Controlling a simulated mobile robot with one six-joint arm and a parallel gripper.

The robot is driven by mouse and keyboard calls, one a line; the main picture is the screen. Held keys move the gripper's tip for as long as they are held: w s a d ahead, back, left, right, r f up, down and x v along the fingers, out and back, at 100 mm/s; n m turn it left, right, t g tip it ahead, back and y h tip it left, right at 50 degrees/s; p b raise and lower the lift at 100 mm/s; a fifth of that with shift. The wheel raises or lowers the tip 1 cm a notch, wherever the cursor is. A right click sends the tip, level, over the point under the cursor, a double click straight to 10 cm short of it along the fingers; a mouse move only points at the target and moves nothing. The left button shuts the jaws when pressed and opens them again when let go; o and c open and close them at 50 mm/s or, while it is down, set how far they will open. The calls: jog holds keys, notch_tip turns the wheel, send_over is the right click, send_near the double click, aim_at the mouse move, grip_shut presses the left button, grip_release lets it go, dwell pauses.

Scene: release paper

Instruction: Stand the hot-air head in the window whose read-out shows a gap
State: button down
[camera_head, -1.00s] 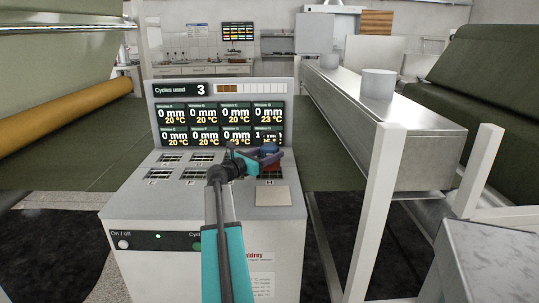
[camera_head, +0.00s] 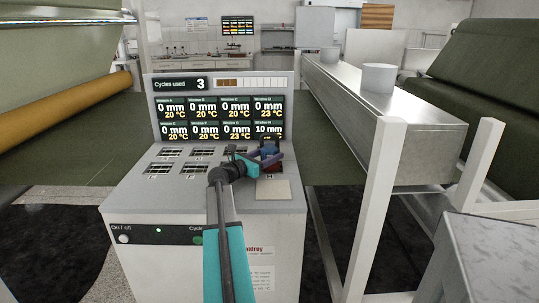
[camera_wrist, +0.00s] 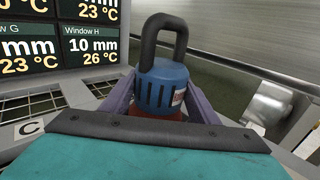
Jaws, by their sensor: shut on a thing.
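The hot-air head (camera_head: 269,150) is blue with a dark loop handle on top and a red lower part. It is upright in my gripper (camera_head: 262,162), over the right end of the machine's top. In the wrist view, the head (camera_wrist: 160,84) sits between the purple fingers of my gripper (camera_wrist: 160,103). Its foot is hidden, so I cannot tell whether it touches the top. The display (camera_head: 219,108) reads 10 mm for Window H, 26 °C in the wrist view; the other windows read 0 mm. Slotted windows (camera_head: 160,168) lie in two rows.
A beige pad (camera_head: 272,190) lies on the machine top in front of the head. The display panel stands close behind it. A long metal duct (camera_head: 385,130) and white posts (camera_head: 377,210) stand to the right. An orange roll (camera_head: 60,108) is at left.

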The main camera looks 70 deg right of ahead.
jog(key=c, duration=0.7)
grip_release()
jog(key=shift+f, duration=0.1)
jog(key=v, duration=1.2)
